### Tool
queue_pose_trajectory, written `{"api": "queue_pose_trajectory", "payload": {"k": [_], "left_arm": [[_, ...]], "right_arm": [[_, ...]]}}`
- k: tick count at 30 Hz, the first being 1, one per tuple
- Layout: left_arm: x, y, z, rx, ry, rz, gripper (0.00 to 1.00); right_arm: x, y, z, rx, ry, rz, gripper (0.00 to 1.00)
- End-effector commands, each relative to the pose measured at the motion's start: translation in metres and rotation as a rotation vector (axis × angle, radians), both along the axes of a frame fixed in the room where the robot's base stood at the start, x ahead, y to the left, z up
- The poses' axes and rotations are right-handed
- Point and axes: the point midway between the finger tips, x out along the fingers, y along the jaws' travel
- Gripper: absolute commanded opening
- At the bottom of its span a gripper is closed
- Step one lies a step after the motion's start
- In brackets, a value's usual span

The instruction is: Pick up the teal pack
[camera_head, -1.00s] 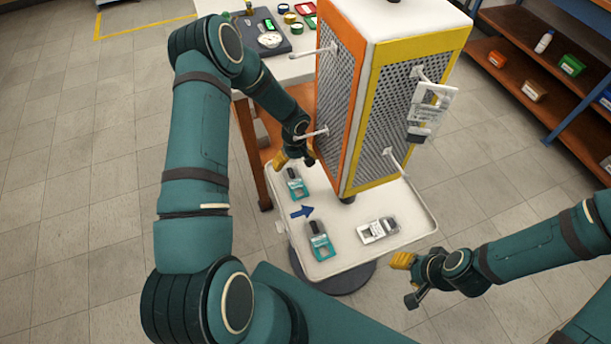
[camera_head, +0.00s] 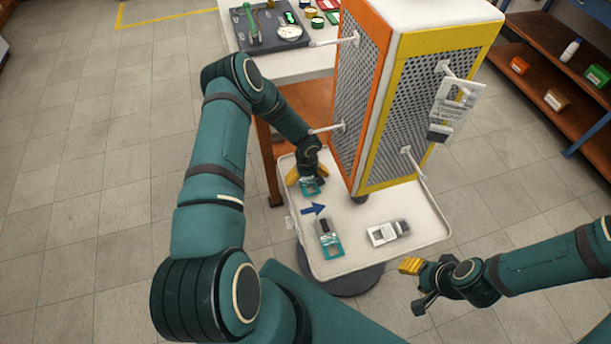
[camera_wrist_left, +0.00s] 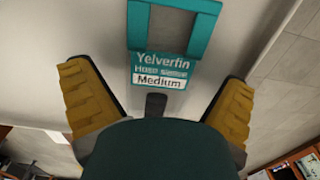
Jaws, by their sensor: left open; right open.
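One teal pack (camera_head: 311,187) lies at the back left of the white tray (camera_head: 432,232), partly hidden under my left gripper (camera_head: 305,178). In the left wrist view this pack (camera_wrist_left: 166,68) has a teal frame and a label reading "Yelverfin" and "Medium". My left gripper is open above it. Its yellow fingers stand on either side of the pack's dark lower end, with gaps on both sides. A second teal pack (camera_head: 329,241) lies nearer the tray's front left. My right gripper (camera_head: 411,267) is open and empty, off the tray's right front corner.
A grey and white pack (camera_head: 388,232) lies on the tray's right part. The orange and yellow pegboard tower (camera_head: 400,110) rises close to my left gripper, with white hooks sticking out. A pack (camera_head: 449,112) hangs on its yellow side.

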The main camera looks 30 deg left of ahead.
Motion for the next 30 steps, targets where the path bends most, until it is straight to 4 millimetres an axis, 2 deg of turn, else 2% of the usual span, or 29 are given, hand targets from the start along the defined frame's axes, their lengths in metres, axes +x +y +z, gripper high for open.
{"api": "queue_pose_trajectory", "payload": {"k": [5,11,12,23,26,30], "left_arm": [[0.0,0.0,0.0,0.0,0.0,0.0,1.0],[0.0,0.0,0.0,0.0,0.0,0.0,0.33],[0.0,0.0,0.0,0.0,0.0,0.0,0.27],[0.0,0.0,0.003,0.001,-0.001,0.0,0.27],[0.001,0.001,0.014,0.002,-0.002,-0.001,0.27],[0.002,0.001,0.041,0.003,-0.005,-0.001,0.27]], "right_arm": [[0.0,0.0,0.0,0.0,0.0,0.0,0.47],[0.0,0.0,0.0,0.0,0.0,0.0,0.47],[0.0,0.0,0.0,0.0,0.0,0.0,0.47],[0.0,0.0,0.001,0.0,0.0,0.0,0.47],[0.0,0.0,0.004,0.0,0.001,0.0,0.47],[-0.001,0.0,0.009,0.0,0.003,0.001,0.47]]}}
